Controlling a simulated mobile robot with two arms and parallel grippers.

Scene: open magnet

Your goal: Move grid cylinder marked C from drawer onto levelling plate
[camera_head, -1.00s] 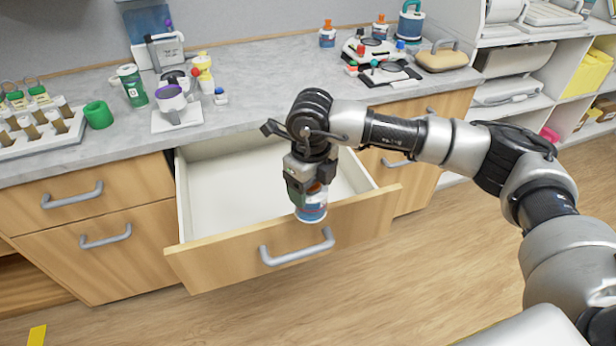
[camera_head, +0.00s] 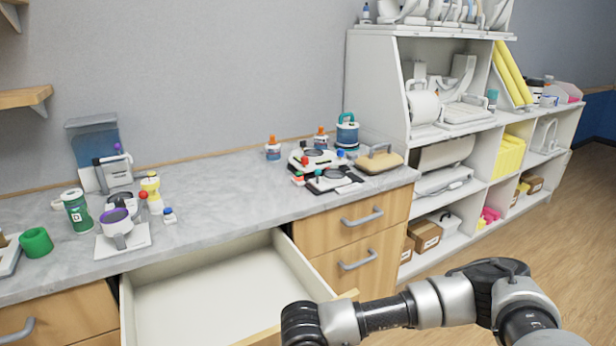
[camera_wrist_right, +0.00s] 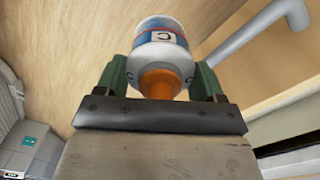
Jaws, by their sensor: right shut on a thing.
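My right gripper (camera_wrist_right: 160,80) is shut on the orange cap of the grid cylinder (camera_wrist_right: 161,42), a white and blue body with a label marked C, seen in the right wrist view. In the head view the gripper and cylinder are below the frame; only my right arm shows, at the drawer's front right corner. The open drawer (camera_head: 200,300) looks empty where visible. Two low devices with dark round tops and coloured knobs stand at the counter's right end, one behind (camera_head: 316,160) and one in front (camera_head: 333,180); I cannot tell which is the levelling plate. My left gripper is not in view.
Two orange-capped cylinders (camera_head: 273,148) stand behind the devices, with a teal-topped container (camera_head: 347,130) and a tan handled block (camera_head: 378,160) beside them. The middle counter (camera_head: 225,185) is clear. A white shelf unit (camera_head: 375,90) rises at right.

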